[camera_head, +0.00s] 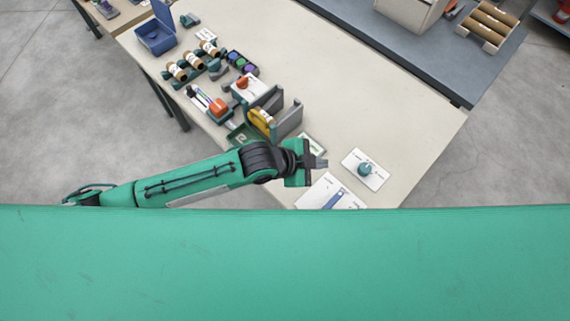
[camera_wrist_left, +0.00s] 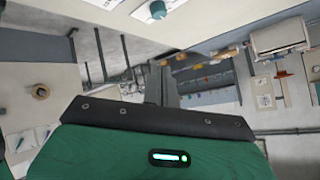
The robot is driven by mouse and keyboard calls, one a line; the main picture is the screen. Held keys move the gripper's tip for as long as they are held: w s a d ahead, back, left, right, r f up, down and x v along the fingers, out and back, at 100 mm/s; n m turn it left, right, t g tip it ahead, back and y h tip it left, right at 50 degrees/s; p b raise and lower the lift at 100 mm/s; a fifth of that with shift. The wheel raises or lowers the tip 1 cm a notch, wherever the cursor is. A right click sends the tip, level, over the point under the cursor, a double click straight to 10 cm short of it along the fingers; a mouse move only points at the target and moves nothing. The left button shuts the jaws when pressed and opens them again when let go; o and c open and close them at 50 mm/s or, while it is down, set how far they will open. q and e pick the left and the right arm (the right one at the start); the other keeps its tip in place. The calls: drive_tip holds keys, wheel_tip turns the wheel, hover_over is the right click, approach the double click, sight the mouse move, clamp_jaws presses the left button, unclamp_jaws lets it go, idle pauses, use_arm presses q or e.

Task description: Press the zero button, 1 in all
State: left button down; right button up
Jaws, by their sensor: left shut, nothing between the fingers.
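My left gripper (camera_head: 320,163) is shut and empty, over the near part of the beige table. Its closed fingers also show in the left wrist view (camera_wrist_left: 169,85). A teal round knob (camera_head: 365,170) sits on a white card to the right of the fingertips, apart from them. The same kind of knob shows at the top of the left wrist view (camera_wrist_left: 158,9). A grey winder with a yellow disc (camera_head: 260,120) stands left of and behind the gripper. I cannot tell which part is the zero button; no label is readable. My right gripper is not in view.
The beige table (camera_head: 350,85) is clear at the middle and right. An orange-topped device (camera_head: 218,106), several brown spools (camera_head: 195,60) and a blue box (camera_head: 156,36) stand left. A white sheet with a blue strip (camera_head: 331,193) lies near the front. A grey bench (camera_head: 400,55) stands behind.

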use_arm(q)
drive_tip(key=w+a+f+m+y, duration=0.1)
drive_tip(key=w+a+f+m, duration=0.2)
drive_tip(key=w+a+f, duration=0.4)
drive_tip(key=w+a, duration=0.1)
drive_tip(key=a, duration=0.1)
drive_tip(key=shift+w+a, duration=0.2)
drive_tip(key=shift+a, duration=0.15)
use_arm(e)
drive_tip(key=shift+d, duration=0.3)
